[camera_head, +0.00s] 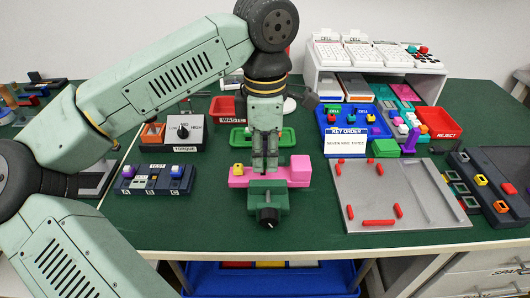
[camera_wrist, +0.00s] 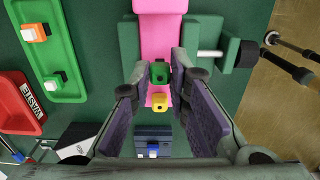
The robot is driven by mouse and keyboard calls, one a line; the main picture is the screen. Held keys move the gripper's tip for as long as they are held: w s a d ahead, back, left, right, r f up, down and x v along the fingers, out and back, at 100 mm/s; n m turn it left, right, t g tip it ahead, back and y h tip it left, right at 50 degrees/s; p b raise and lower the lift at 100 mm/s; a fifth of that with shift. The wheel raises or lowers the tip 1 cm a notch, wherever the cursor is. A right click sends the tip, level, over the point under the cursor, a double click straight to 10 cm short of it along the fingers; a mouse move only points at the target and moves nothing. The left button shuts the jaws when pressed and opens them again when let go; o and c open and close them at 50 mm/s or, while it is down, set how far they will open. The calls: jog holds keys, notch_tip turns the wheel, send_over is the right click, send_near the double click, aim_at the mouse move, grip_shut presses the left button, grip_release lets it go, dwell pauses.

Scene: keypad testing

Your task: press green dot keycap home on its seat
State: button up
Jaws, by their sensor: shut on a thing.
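My gripper (camera_head: 265,168) points straight down over the pink fixture (camera_head: 237,182), which is clamped in a dark green vise (camera_head: 268,195). In the wrist view my fingertips (camera_wrist: 159,72) are shut on a small green keycap (camera_wrist: 159,73) with a dark mark. The fingers hide this keycap in the head view. A yellow keycap (camera_head: 238,168) stands on the left part of the fixture and also shows in the wrist view (camera_wrist: 159,102). The pink fixture (camera_wrist: 160,28) runs beneath the green keycap. Whether the keycap is fully down on its seat cannot be told.
The vise handle (camera_head: 267,216) sticks out toward the front. A test block (camera_head: 155,180) stands at left, below the torque box (camera_head: 185,132). The red waste tray (camera_head: 227,107) and a green tray (camera_head: 287,138) lie behind. A grey plate (camera_head: 400,195) with red bars lies at right.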

aim_at(265, 160)
jog(key=shift+f+b, duration=0.6)
jog(key=shift+f, duration=0.1)
jog(key=o, duration=0.9)
jog(key=shift+r, duration=0.1)
jog(key=shift+c, duration=0.2)
jog(key=shift+r, duration=0.1)
notch_tip(265, 160, up, 12)
